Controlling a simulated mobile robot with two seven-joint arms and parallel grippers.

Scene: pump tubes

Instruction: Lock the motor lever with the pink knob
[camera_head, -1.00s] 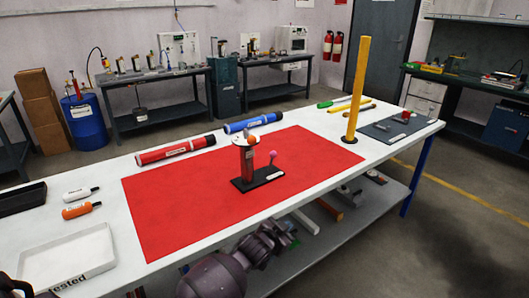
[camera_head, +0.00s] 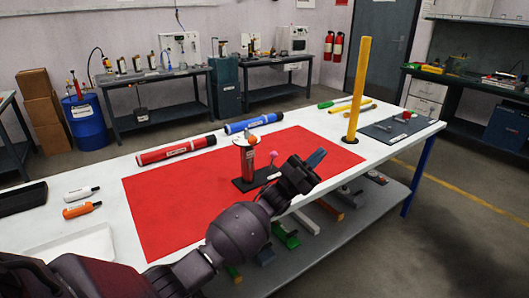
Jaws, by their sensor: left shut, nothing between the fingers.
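The motor unit (camera_head: 249,158) stands upright on a small black base (camera_head: 243,186) on the red mat (camera_head: 170,215). It has a red body and an orange and white top. The pink knob (camera_head: 273,154) sits on a thin lever just right of the motor, standing up from the base. My left gripper (camera_head: 316,158) is shut and empty, at the right of the knob and apart from it in the picture. Its arm comes in from the lower left and crosses the mat's front edge, hiding part of the base. My right gripper is out of view.
A red tube (camera_head: 176,150) and a blue tube (camera_head: 253,122) lie along the mat's back edge. A yellow post (camera_head: 359,88) stands at the right, near a dark tray (camera_head: 385,132). A white tray (camera_head: 85,246) at front left is partly behind my arm. The mat is otherwise clear.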

